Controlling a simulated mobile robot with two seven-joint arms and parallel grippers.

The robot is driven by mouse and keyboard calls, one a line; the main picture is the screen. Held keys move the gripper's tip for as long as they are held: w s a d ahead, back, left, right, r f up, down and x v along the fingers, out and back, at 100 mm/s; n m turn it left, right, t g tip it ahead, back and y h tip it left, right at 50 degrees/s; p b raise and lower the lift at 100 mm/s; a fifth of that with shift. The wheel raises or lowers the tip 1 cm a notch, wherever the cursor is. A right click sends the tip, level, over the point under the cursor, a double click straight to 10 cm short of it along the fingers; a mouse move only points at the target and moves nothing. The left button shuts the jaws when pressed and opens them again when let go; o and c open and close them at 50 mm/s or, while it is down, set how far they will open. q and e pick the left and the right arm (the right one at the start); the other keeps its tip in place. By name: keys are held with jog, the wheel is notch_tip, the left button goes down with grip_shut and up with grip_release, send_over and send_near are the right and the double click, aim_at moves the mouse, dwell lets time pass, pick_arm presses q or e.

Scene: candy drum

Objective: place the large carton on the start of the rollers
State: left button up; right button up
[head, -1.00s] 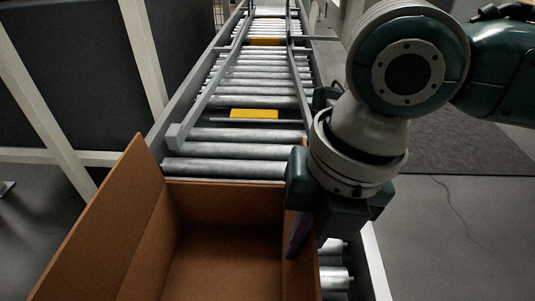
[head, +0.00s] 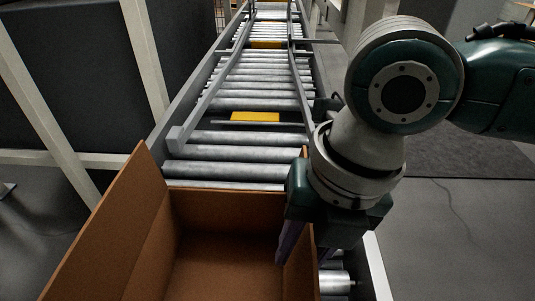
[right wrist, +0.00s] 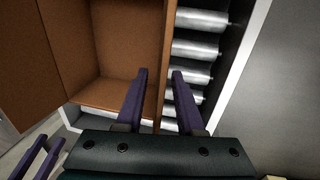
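The large carton (head: 215,265) is brown and open-topped, with its left flap raised. In the head view it is at the lower centre, over the near end of the rollers (head: 225,170); its base is hidden. My right gripper (head: 292,245) is at its right wall. In the right wrist view the gripper's purple fingers (right wrist: 160,72) stand on either side of that wall (right wrist: 166,60), one inside and one outside, with gaps visible. My left gripper is outside the head view; two separated purple fingers (right wrist: 40,157) at the wrist view's lower left appear to be its.
The conveyor runs away from me, with grey guide rails (head: 215,85) narrowing over it and yellow blocks (head: 255,117) between rollers. Pale frame posts (head: 50,95) stand at left. The rollers just beyond the carton are clear. Open floor (head: 460,240) lies at right.

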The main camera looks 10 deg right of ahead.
notch_tip(320, 180, up, 12)
jog(key=d+p, duration=0.2)
jog(key=shift+s, duration=0.3)
